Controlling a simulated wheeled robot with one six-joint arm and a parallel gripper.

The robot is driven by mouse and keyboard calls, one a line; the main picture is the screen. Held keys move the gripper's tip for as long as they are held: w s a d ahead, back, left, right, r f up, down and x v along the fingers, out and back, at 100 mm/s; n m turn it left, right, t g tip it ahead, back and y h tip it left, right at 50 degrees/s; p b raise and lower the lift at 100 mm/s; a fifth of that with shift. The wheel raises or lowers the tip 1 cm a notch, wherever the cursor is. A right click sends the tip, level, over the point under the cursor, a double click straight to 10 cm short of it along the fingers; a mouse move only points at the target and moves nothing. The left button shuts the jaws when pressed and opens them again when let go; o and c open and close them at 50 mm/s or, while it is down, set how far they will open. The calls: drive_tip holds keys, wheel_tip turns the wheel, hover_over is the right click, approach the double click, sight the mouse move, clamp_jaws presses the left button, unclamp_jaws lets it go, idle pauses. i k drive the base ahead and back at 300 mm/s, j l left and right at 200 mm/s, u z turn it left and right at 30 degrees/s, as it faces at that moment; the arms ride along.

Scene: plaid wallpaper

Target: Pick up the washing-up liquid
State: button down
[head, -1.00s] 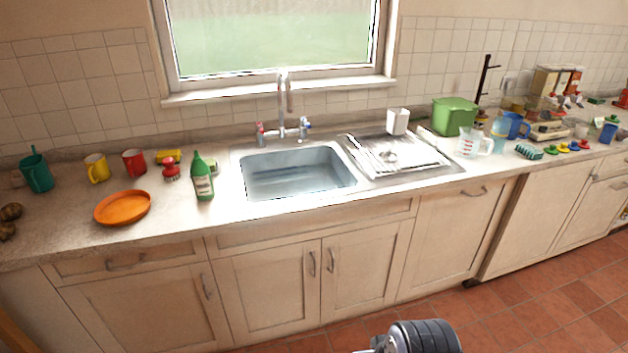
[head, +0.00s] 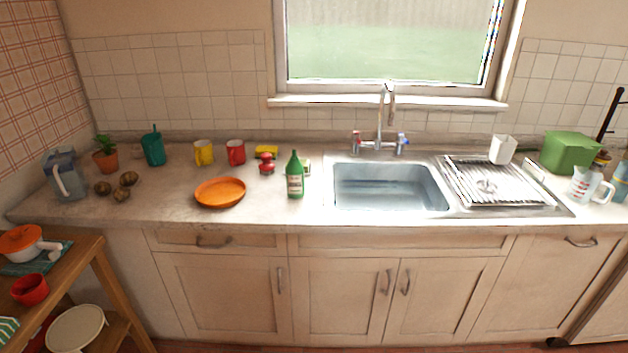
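The washing-up liquid (head: 295,177) is a green bottle with a pale label. It stands upright on the counter, just left of the sink and near the front edge. Its whole front is visible in the head view. My gripper does not show in the head view now.
An orange plate (head: 220,192) lies left of the bottle. Red (head: 236,152) and yellow (head: 203,153) mugs stand further back. A wooden trolley (head: 85,262) is at lower left.

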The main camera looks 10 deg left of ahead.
sight(296, 182)
drive_tip(key=i+j+u, duration=0.1)
drive_tip(key=i, duration=0.35)
drive_tip(key=i+j+u, duration=0.1)
drive_tip(key=i+j, duration=0.15)
drive_tip(key=i, duration=0.25)
drive_tip(key=i+j+u, duration=0.15)
drive_tip(key=i, duration=0.35)
